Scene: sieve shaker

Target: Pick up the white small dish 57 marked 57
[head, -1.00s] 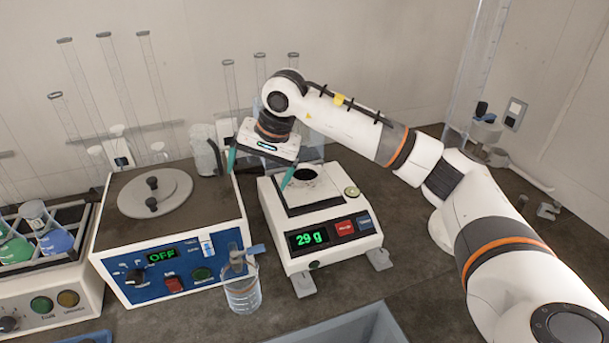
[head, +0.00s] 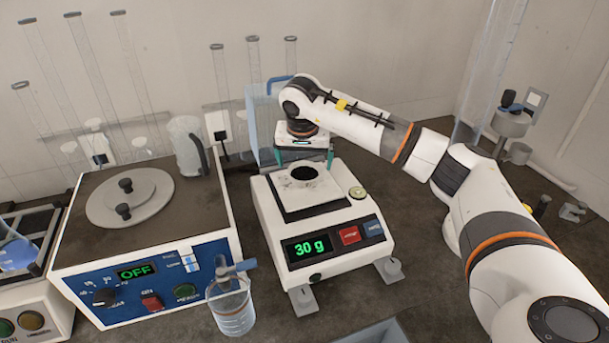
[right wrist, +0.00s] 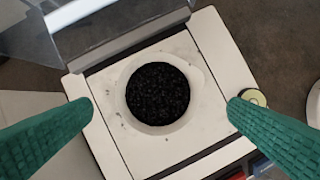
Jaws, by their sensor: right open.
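A small white dish (head: 290,178) filled with black granules sits on the plate of the white balance (head: 270,222), whose display reads 30 g. No 57 marking can be read on it. In the right wrist view the dish (right wrist: 197,83) lies between the two green fingers, apart from both; its white rim and a small pouring lip show around the dark contents. My right gripper (head: 304,160) is open and points down above the dish, at its far side in the head view. The gripper (right wrist: 160,102) holds nothing. My left gripper is out of view.
A clear draft shield (head: 262,120) stands behind the balance. A bluish tray edge (head: 370,333) shows at the front. Free bench lies right of the balance.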

